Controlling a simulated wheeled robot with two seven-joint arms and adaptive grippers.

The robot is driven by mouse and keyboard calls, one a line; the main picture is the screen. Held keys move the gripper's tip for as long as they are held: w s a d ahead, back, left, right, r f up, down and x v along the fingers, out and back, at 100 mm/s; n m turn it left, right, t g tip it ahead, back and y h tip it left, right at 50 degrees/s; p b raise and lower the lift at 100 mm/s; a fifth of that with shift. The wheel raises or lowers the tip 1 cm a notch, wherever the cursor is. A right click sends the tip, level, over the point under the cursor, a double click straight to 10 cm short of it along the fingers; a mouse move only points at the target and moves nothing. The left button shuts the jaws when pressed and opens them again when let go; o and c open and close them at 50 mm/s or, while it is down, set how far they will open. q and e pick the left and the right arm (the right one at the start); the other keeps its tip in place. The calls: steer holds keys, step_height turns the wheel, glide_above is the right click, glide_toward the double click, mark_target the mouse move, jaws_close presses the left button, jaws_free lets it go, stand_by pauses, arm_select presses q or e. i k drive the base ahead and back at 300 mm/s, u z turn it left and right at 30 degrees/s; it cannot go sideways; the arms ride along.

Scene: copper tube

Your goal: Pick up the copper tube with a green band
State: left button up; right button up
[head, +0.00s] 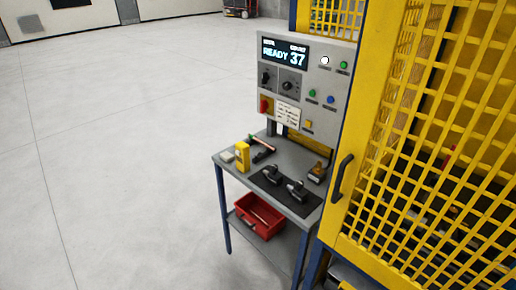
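A small workbench (229,165) stands below a grey control panel. A thin copper-coloured tube (262,143) lies near the bench's back edge, slanting down to the right. It is too small for me to make out a green band on it. A dark object lies just in front of it. Neither of my grippers is in view.
A yellow box (242,157), a pale block (227,156) and a dark mat (268,188) with dark tools are on the bench. A red bin (259,222) sits on the lower shelf. A yellow mesh cage (430,150) stands at the right. The floor (110,150) at left is clear.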

mark_target(253, 137)
steer(key=u, duration=0.6)
steer(key=i, duration=1)
steer(key=u, duration=0.4)
steer(key=i, duration=0.95)
steer(key=z, duration=0.25)
